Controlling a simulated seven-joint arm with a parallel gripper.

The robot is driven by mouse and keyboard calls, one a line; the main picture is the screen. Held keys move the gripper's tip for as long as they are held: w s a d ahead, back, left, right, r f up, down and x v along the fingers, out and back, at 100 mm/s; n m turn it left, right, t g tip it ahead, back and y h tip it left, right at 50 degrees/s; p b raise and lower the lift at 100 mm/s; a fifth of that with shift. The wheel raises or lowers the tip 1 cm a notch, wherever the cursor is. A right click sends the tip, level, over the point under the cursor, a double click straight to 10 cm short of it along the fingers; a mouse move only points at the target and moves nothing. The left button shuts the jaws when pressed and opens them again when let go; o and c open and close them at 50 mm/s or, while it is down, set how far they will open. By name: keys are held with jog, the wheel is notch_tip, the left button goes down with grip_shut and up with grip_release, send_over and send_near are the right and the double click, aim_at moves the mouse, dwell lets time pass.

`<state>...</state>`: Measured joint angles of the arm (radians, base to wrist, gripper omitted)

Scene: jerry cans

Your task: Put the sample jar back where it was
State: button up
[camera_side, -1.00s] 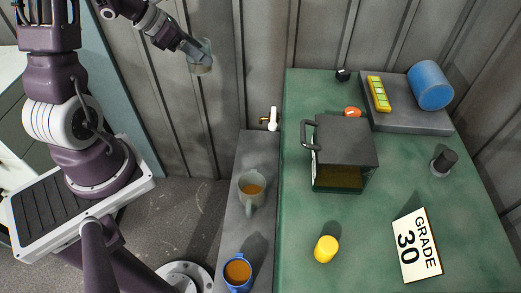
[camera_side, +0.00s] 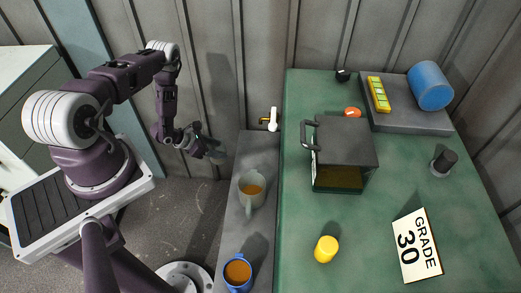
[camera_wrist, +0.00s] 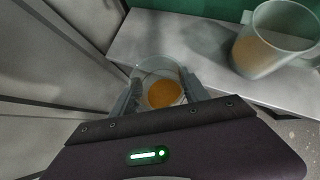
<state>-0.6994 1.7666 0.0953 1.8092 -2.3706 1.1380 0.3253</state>
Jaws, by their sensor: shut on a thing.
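My gripper (camera_side: 207,147) is shut on a clear sample jar (camera_wrist: 160,68) with amber liquid in the bottom. In the wrist view, my gripper's fingers (camera_wrist: 163,96) press on both sides of the open-topped jar. In the side view, the jar (camera_side: 218,156) is faint and partly hidden by my gripper. It is held in the air left of the narrow grey ledge (camera_side: 262,150), near the ribbed wall.
A pale mug (camera_side: 250,195) and a blue mug (camera_side: 237,272), both with amber liquid, stand on the ledge.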

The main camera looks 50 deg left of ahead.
jog(key=w+d, duration=0.1)
jog(key=w, duration=0.4)
jog(key=w+d, duration=0.2)
jog(key=w, duration=0.4)
jog(key=w+d, duration=0.1)
jog(key=w, duration=0.4)
jog(key=shift+w+d+f, duration=0.25)
jog(key=shift+w+d, duration=0.05)
jog(key=shift+w, duration=0.05)
jog(key=f, duration=0.2)
jog(key=shift+w+d+f, duration=0.1)
jog(key=shift+w+f, duration=0.2)
jog(key=shift+f, duration=0.45)
jog(key=shift+f, duration=0.15)
jog(key=o, duration=1.5)
jog(key=shift+c, duration=0.2)
